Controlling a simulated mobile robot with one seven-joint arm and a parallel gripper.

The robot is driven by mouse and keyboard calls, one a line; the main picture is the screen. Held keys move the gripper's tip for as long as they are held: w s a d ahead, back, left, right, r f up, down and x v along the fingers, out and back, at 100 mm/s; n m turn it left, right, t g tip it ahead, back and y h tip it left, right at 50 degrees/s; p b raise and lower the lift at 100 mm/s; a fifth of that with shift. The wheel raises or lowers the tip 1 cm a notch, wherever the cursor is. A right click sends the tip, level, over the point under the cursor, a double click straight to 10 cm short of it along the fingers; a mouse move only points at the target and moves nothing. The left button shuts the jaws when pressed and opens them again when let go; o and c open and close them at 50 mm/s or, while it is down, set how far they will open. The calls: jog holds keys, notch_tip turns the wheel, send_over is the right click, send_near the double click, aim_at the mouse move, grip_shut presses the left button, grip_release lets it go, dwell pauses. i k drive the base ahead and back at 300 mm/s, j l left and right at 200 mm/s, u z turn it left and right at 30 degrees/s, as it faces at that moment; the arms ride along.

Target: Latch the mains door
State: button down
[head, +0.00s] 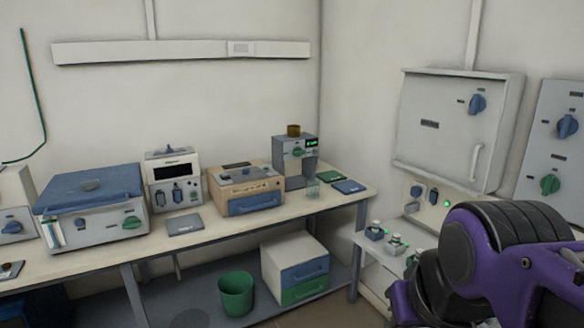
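The mains door (440,140) is the pale grey front of a wall cabinet at the right of the head view. It has a small dark label, too small to read for certain. A blue rotary knob (478,104) sits at its upper right, and a pale upright bar handle (476,163) at its lower right. The door looks shut or nearly shut; I cannot tell whether it is flush. My purple and black arm is at the lower right, in front of and below the cabinet. My gripper's fingers are not in view.
A second panel (552,150) with blue and green knobs is right of the cabinet. Sockets and a green light (446,203) are below it. A low shelf (368,250) holds small items. A long bench (210,229) with several devices runs along the left wall. A green bin (236,294) stands below.

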aim_at(477, 104)
jog(key=j+z, duration=0.15)
jog(key=z, duration=0.2)
jog(key=j+z, duration=0.15)
jog(key=z, duration=0.2)
jog(key=j+z, duration=0.15)
jog(key=z, duration=0.15)
jog(key=i+j, duration=0.3)
jog(key=i, duration=0.15)
jog(key=i+j+u, duration=0.15)
jog(key=i+j, duration=0.35)
jog(key=i, duration=0.35)
jog(key=i+j+u, duration=0.15)
jog(key=i, duration=0.3)
jog(key=k+l+z, duration=0.1)
jog(key=k, duration=0.25)
jog(key=k+l+z, duration=0.15)
jog(key=k, duration=0.2)
